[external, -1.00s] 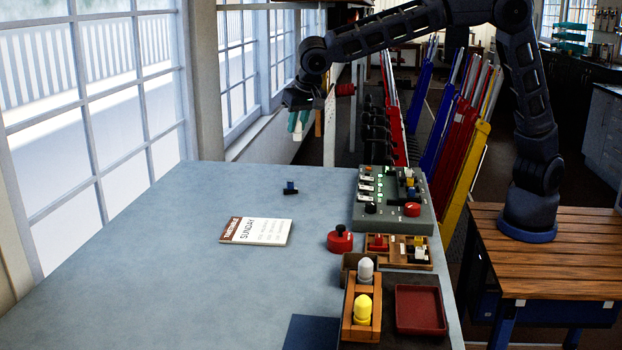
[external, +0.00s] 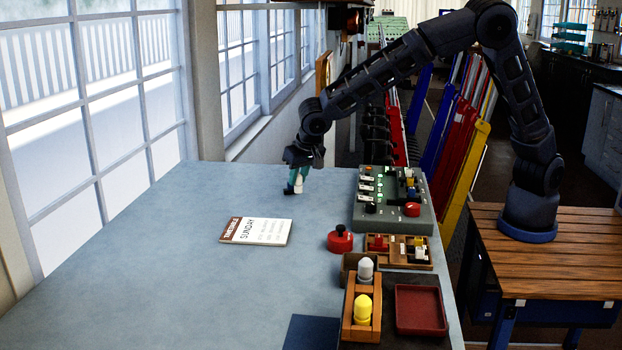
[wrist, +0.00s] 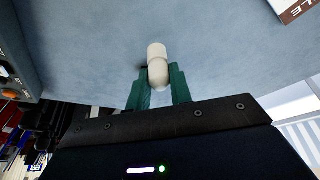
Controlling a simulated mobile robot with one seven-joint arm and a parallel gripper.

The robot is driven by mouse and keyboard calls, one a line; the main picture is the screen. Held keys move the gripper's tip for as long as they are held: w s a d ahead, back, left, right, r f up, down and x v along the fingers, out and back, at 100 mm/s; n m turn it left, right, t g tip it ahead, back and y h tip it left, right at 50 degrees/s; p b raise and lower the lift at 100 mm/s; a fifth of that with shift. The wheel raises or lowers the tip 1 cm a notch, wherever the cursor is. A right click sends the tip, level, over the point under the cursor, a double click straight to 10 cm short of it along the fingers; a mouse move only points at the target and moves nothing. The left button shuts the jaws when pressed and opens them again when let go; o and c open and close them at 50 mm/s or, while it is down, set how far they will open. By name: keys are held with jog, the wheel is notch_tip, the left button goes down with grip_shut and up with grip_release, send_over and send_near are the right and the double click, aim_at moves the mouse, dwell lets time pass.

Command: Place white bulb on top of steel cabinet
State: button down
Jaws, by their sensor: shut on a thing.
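My gripper (external: 296,184) is low over the far part of a broad blue-grey top (external: 150,270); I cannot tell whether this top is the steel cabinet. Its teal fingers (wrist: 158,88) are shut on the white bulb (wrist: 157,62), a rounded pale capsule. The bulb also shows as a small white patch between the fingers in the external view (external: 299,186). I cannot tell whether the bulb touches the top.
A grey control panel (external: 393,215) stands right of my gripper. Nearer are a red knob (external: 340,240), a wooden rack (external: 347,325) with a pale bulb (external: 366,270) and yellow bulb (external: 362,309), and a red tray (external: 421,310). A Sunday timetable (external: 256,231) lies nearby. The left side is clear.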

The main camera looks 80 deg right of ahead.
aim_at(299, 192)
jog(key=shift+f, duration=2)
jog(key=shift+f, duration=0.1)
jog(key=c, duration=1.3)
grip_release()
jog(key=shift+o, duration=0.2)
